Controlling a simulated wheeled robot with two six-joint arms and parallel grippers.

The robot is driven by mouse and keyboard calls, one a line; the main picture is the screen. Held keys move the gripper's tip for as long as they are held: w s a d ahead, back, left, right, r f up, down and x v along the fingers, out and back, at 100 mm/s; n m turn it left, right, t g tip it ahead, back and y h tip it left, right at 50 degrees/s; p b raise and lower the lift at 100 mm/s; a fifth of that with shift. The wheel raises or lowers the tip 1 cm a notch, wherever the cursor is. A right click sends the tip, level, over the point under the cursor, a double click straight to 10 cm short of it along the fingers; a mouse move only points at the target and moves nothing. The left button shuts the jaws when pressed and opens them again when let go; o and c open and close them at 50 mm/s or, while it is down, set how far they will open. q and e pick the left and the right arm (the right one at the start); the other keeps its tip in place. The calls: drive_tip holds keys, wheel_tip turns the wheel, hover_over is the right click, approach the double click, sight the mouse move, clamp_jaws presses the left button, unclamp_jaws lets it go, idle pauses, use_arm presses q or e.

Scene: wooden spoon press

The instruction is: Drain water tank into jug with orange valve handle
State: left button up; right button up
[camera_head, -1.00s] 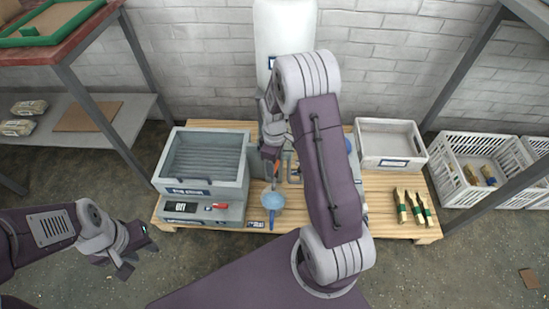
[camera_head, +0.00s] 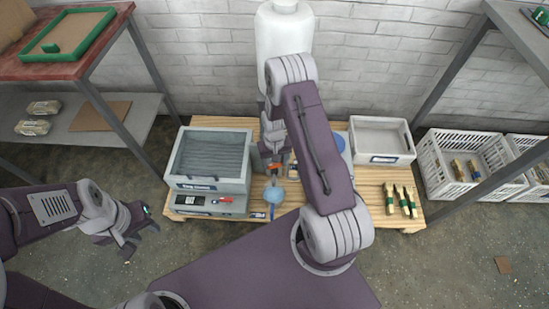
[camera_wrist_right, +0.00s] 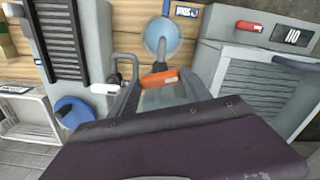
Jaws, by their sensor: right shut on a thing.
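The white water tank (camera_head: 283,38) stands upright against the back wall. The orange valve handle (camera_wrist_right: 160,79) lies between the fingertips of my right gripper (camera_wrist_right: 158,84) in the right wrist view. That gripper is shut on it. In the head view the orange handle (camera_head: 275,166) shows only as a small patch below my right gripper (camera_head: 272,155). The light blue jug (camera_head: 274,196) stands just in front of the handle; it also shows in the wrist view (camera_wrist_right: 172,46), with a grey spout over it. My left gripper (camera_head: 132,236) is open and empty, away at the left. The water level cannot be seen.
A grey bin (camera_head: 210,158) and a grey unit with a red handle (camera_head: 226,199) stand left of the jug. A white tray (camera_head: 382,140) and several brushes (camera_head: 402,200) are on the wooden platform's right. White crates (camera_head: 460,165) stand beyond it.

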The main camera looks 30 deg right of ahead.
sight(274, 164)
drive_tip(key=shift+m+p, duration=1.1)
drive_tip(key=shift+m, duration=0.7)
drive_tip(key=o, duration=1.1)
drive_tip(key=shift+r, duration=0.1)
wheel_tip(274, 164, up, 9)
drive_tip(key=p, duration=0.4)
